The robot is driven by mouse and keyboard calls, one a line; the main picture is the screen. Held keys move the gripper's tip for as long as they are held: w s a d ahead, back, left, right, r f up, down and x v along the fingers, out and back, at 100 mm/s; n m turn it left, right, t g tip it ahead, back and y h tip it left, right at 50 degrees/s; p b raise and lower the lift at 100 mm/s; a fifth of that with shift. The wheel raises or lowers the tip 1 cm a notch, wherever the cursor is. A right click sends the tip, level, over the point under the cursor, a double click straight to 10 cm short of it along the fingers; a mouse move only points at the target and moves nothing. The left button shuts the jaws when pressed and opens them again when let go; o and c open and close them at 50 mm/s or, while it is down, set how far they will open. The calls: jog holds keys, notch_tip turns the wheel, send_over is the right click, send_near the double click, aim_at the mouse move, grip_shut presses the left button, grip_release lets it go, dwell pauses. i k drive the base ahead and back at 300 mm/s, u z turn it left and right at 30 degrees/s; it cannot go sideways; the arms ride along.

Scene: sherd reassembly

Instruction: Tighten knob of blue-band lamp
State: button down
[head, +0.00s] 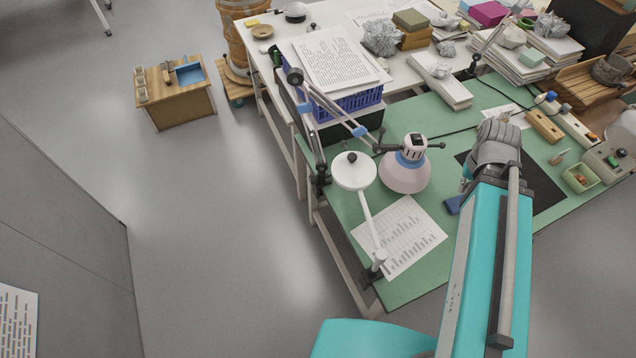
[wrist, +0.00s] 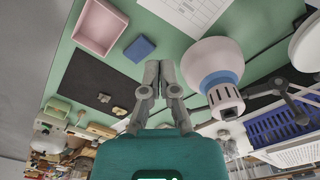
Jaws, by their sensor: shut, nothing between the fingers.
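The blue-band lamp (head: 405,175) hangs over the green bench with a pale shade and a blue band round its neck. Its jointed arm, with more blue bands, comes from the bench's left edge. Dark knob-like parts show at the left (head: 378,148) and right (head: 441,145) of its head; I cannot tell which is the knob to tighten. In the wrist view the lamp (wrist: 215,62) is just right of my gripper (wrist: 160,66), which is shut and empty, apart from the shade. My arm hides the fingers in the head view.
A white disc-headed lamp (head: 354,172) stands close left of the blue-band lamp. A printed sheet (head: 402,238) lies below. A dark mat (wrist: 92,82), pink tray (wrist: 100,25) and blue block (wrist: 139,49) lie under my gripper. A blue crate (head: 345,103) stands behind.

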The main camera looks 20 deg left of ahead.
aim_at(313, 179)
jog(key=k, duration=1.65)
jog(key=u, duration=0.25)
jog(key=i, duration=0.65)
jog(key=u, duration=0.1)
